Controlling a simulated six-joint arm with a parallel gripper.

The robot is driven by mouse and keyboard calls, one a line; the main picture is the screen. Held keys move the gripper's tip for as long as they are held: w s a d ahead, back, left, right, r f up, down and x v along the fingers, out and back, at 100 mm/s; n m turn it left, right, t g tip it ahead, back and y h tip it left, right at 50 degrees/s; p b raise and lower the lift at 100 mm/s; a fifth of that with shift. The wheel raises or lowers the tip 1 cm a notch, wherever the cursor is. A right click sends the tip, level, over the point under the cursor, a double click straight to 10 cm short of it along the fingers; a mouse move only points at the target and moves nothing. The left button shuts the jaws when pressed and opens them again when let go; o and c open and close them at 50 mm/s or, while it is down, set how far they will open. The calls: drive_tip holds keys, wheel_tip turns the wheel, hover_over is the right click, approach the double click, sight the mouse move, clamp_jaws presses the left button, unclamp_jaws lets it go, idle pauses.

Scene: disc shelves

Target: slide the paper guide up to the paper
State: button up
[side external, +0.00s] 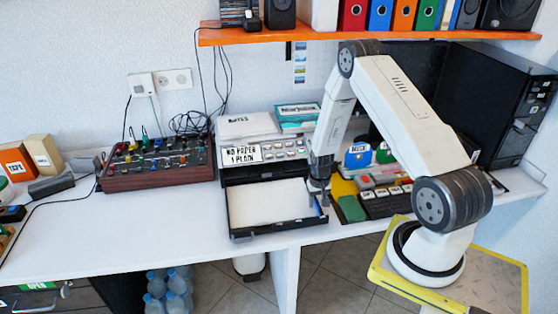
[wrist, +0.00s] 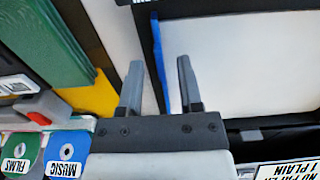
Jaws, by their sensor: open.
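The paper guide is a thin blue strip at the right side of the open black paper tray (side external: 236,232) in the side external view. White paper (side external: 268,203) lies in the tray, to the left of the guide (side external: 319,207). In the wrist view the blue guide (wrist: 158,58) runs up between my two fingers, with the white paper (wrist: 240,65) to its right. My gripper (side external: 321,199) points down over the tray's right edge. Its fingers (wrist: 159,80) are apart, one on each side of the guide in the picture. I cannot tell whether they touch it.
The printer (side external: 264,167) stands behind the tray. A control box with knobs (side external: 157,166) stands to the left. The white table (side external: 150,222) is clear in front of it.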

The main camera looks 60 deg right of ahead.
drive_tip(key=shift+r, duration=3.65)
drive_tip(key=w+a+r+n+t, duration=0.15)
drive_tip(key=a+r+n, duration=0.35)
drive_tip(key=a+r, duration=0.75)
drive_tip(key=s+a+r+n, duration=0.2)
drive_tip(key=s+a, duration=0.1)
drive_tip(key=a, duration=0.3)
drive_tip(key=s+a+r+n+t, duration=0.1)
drive_tip(key=s+a+r+n, duration=0.1)
drive_tip(key=a, duration=0.4)
drive_tip(key=shift+s+a+r, duration=0.3)
drive_tip(key=shift+s+r, duration=0.25)
drive_tip(key=shift+s, duration=0.1)
